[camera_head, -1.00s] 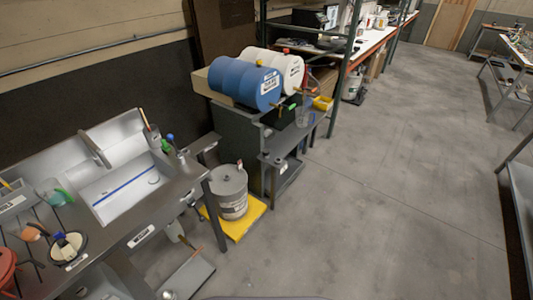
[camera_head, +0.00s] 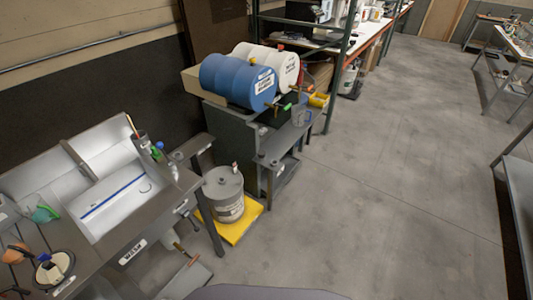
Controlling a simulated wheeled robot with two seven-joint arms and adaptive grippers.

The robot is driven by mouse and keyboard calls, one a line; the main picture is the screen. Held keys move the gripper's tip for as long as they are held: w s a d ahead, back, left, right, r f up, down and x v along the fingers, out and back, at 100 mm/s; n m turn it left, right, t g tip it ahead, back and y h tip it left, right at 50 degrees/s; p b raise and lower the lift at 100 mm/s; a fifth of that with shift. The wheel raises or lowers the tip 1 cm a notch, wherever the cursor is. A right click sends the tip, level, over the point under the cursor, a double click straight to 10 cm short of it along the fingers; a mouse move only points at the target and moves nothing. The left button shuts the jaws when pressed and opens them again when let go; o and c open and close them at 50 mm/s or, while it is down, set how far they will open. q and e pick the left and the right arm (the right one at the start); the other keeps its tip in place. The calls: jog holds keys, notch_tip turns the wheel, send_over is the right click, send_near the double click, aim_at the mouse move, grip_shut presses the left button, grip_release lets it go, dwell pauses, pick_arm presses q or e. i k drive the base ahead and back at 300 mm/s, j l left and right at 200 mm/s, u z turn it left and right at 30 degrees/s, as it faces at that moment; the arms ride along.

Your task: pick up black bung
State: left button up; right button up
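I cannot make out a black bung for certain. A small dark object (camera_head: 262,153) sits on the grey bench beside the drum stand, too small to identify. A blue drum (camera_head: 238,80) and a white drum (camera_head: 272,62) lie on their sides on the stand, with taps facing the bench. A grey drum (camera_head: 224,190) stands upright on a yellow platform (camera_head: 243,226), with a small object on its lid. Neither of my grippers shows in the head view.
A sink bench (camera_head: 115,240) with a white basin (camera_head: 115,205) and several tools fills the left. A green-framed rack with a long workbench (camera_head: 330,49) stands at the back. Grey floor (camera_head: 390,190) is open at centre and right. A metal table (camera_head: 518,195) stands at the right edge.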

aim_at(262, 153)
jog(key=i+j+z, duration=0.4)
jog(key=i, duration=0.2)
jog(key=i+j+z, duration=0.4)
jog(key=i, duration=0.15)
